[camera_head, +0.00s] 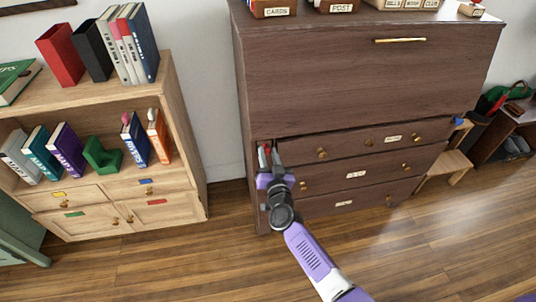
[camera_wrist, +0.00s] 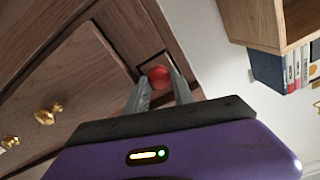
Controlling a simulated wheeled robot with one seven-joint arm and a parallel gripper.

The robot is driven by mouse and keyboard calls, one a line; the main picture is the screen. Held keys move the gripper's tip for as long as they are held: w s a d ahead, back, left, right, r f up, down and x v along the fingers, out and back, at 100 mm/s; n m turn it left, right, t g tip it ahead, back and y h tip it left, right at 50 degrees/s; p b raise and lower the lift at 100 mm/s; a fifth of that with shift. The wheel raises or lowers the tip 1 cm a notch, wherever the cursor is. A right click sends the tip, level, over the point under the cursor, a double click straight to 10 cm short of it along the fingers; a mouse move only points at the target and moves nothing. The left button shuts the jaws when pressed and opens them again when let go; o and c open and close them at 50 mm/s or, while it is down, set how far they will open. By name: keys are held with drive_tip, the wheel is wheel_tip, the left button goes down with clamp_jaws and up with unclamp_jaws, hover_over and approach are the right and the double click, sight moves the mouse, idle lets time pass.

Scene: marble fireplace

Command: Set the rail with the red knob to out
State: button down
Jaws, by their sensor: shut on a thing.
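The red knob (camera_wrist: 159,75) shows in the wrist view between the two grey fingertips of my gripper (camera_wrist: 157,84), which is shut on it. The knob sits on the small front end of a narrow wooden rail (camera_wrist: 149,58) beside the drawers. In the head view my gripper (camera_head: 268,157) is at the left end of the top drawer row of the dark wooden desk (camera_head: 350,85). It hides most of the rail and knob there. How far the rail stands out from the desk front I cannot tell.
A blue knob (camera_head: 457,121) shows at the desk's right end. The desk's drawers (camera_head: 345,175) have brass knobs, and its upper front panel is closed. A light bookcase (camera_head: 180,160) stands to the left, with a gap between. The wooden floor (camera_head: 190,265) in front is clear.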

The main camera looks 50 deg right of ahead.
drive_tip(key=shift+s, duration=0.1)
drive_tip(key=shift+s+a+r+p, duration=0.1)
drive_tip(key=shift+s+a+p, duration=0.15)
drive_tip(key=shift+s+p, duration=0.1)
drive_tip(key=p+v, duration=0.8)
drive_tip(key=v, duration=1.6)
drive_tip(key=shift+a, duration=0.25)
drive_tip(key=shift+s, duration=0.15)
drive_tip(key=c, duration=1.3)
unclamp_jaws()
drive_tip(key=shift+c, duration=0.2)
drive_tip(key=v, duration=0.8)
drive_tip(key=shift+b, duration=0.35)
